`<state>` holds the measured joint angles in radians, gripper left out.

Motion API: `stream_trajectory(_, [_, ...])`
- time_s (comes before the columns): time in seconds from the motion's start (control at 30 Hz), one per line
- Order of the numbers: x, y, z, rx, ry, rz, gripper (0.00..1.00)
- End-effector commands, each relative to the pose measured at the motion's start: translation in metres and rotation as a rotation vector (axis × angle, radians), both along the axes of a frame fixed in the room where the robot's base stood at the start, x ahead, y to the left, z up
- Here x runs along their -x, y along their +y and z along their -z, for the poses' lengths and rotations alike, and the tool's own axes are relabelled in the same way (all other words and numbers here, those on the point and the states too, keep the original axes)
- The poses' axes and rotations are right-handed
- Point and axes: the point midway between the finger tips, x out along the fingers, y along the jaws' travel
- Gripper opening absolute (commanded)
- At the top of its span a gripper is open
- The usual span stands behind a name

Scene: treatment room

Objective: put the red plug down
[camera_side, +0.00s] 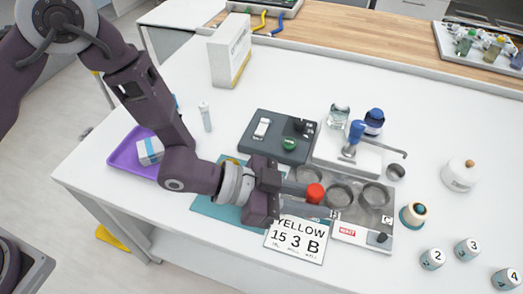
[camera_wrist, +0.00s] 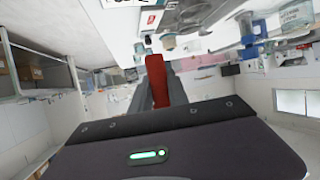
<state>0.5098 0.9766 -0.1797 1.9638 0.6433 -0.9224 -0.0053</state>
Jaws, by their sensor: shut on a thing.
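The red plug (camera_side: 315,193) is held between the fingertips of my gripper (camera_side: 312,201), which reaches in from the left over the work area. In the wrist view the red plug (camera_wrist: 156,78) lies between the two grey fingers of my gripper (camera_wrist: 156,93), which are closed on it from both sides. In the side view the plug appears in front of a grey panel (camera_side: 362,233) with several round wells. How far the plug is above the panel is hard to tell. Part of the plug is hidden by the fingers.
A card reading "YELLOW 15 3 B" (camera_side: 296,240) lies below my gripper. Behind are a dark device with a green knob (camera_side: 289,144) and a white stand with a blue top (camera_side: 356,131). A purple tray (camera_side: 120,153) is left; numbered pots (camera_side: 467,250) are right.

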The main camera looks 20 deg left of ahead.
Motion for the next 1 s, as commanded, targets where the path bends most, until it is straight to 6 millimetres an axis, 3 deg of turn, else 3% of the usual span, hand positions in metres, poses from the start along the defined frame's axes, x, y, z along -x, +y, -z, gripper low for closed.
stream_trajectory(0.2, [-0.001, 0.0, -0.006, 0.002, -0.001, -0.001, 0.0])
stream_trajectory(0.47, [-0.002, 0.001, -0.054, 0.001, -0.005, -0.003, 0.0])
stream_trajectory(0.77, [-0.056, 0.046, -0.05, -0.001, 0.001, -0.138, 0.0])
stream_trajectory(0.87, [-0.082, 0.072, -0.049, -0.001, 0.001, -0.207, 0.0])
stream_trajectory(1.0, [-0.125, 0.125, -0.049, -0.001, 0.001, -0.336, 0.0])
